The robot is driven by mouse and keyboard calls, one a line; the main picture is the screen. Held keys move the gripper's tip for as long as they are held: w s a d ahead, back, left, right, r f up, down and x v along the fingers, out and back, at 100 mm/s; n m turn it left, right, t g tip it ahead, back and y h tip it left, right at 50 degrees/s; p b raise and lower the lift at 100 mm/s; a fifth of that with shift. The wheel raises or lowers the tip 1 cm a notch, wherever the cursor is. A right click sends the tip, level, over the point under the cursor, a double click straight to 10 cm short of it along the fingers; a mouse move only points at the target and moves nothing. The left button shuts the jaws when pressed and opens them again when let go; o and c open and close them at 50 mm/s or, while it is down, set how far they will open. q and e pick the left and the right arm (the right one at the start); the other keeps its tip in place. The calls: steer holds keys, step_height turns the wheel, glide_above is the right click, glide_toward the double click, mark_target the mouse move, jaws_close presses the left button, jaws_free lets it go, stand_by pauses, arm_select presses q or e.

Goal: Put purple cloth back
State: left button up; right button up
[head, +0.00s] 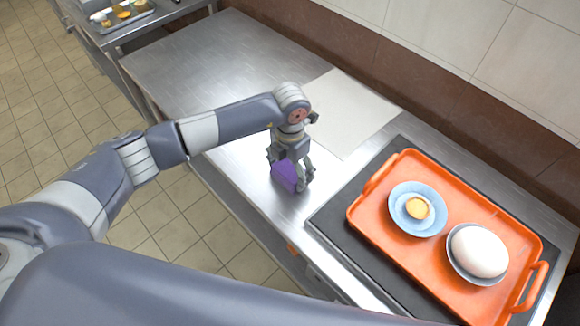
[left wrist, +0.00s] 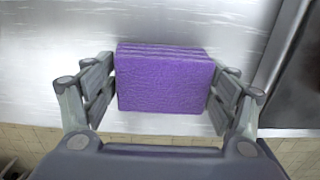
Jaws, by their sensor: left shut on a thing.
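The purple cloth (head: 284,174) is a folded, block-shaped stack near the front edge of the steel counter in the head view. My left gripper (head: 291,180) points down over it and is shut on it. In the left wrist view the cloth (left wrist: 164,80) sits between the two fingers of my left gripper (left wrist: 164,90), with its folded layers showing along the top. I cannot tell whether the cloth touches the counter or is slightly above it. My right gripper is not in view.
An orange tray (head: 372,212) with a blue plate (head: 405,226) and a bowl holding a white egg-like thing (head: 480,250) stands on a dark mat (head: 330,217) to the right. A pale sheet (head: 350,115) lies behind the gripper. The counter (head: 200,62) at the far left is clear.

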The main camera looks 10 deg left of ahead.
mark_target(290, 168)
arm_select(q)
steer(key=shift+f, duration=0.2)
steer(key=o, duration=1)
steer(key=shift+r, duration=0.1)
steer(key=shift+o, duration=0.2)
steer(key=shift+r, duration=0.15)
step_height(290, 168, up, 12)
steer(key=b, duration=0.3)
